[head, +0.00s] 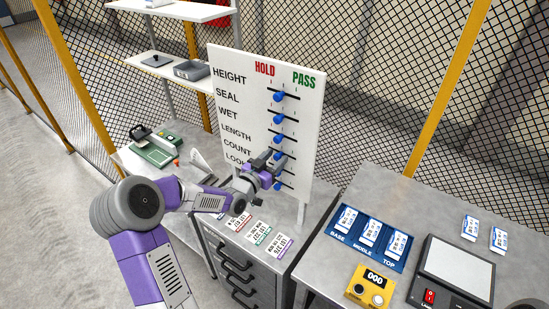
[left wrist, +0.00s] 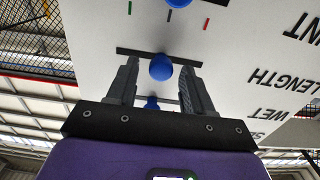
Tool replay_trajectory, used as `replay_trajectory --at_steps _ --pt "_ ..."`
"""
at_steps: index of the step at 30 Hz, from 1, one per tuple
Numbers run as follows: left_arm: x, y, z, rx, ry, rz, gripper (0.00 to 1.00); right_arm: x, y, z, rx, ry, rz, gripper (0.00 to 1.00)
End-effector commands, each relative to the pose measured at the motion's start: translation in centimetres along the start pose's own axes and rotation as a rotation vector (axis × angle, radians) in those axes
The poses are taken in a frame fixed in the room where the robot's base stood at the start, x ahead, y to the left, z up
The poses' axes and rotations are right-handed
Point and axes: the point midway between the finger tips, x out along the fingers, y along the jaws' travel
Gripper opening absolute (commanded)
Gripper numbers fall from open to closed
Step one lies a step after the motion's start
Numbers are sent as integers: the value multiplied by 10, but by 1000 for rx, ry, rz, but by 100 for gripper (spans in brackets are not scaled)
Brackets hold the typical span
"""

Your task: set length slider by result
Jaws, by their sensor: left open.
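The white board (head: 262,60) carries rows HEIGHT, SEAL, WET, LENGTH, COUNT and LOOK, with HOLD and PASS columns. Each row has a blue knob on a dark track. My left gripper (head: 272,160) is at the board near the LENGTH row and partly covers the lower knobs. In the left wrist view, upside down, the open fingers stand either side of the LENGTH knob (left wrist: 160,67), with gaps on both sides. That knob is near the middle of its track. The WET knob (left wrist: 152,103) shows behind it between the fingers. My right gripper is out of view.
Coloured label cards (head: 259,232) lie on the grey drawer cabinet below the board. Wire mesh fencing stands behind.

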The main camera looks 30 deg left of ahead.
Motion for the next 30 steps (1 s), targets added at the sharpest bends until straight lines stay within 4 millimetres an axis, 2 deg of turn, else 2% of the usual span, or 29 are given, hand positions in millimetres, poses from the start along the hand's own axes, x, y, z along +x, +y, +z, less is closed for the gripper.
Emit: replay_trajectory --at_steps 8,18,26,30 --pt "2 0 0 0 0 0 51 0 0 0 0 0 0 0" --pt "2 0 0 0 0 0 0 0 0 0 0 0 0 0" --pt "2 0 0 0 0 1 0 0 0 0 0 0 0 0" --pt "13 -1 1 -1 3 28 0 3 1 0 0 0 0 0"
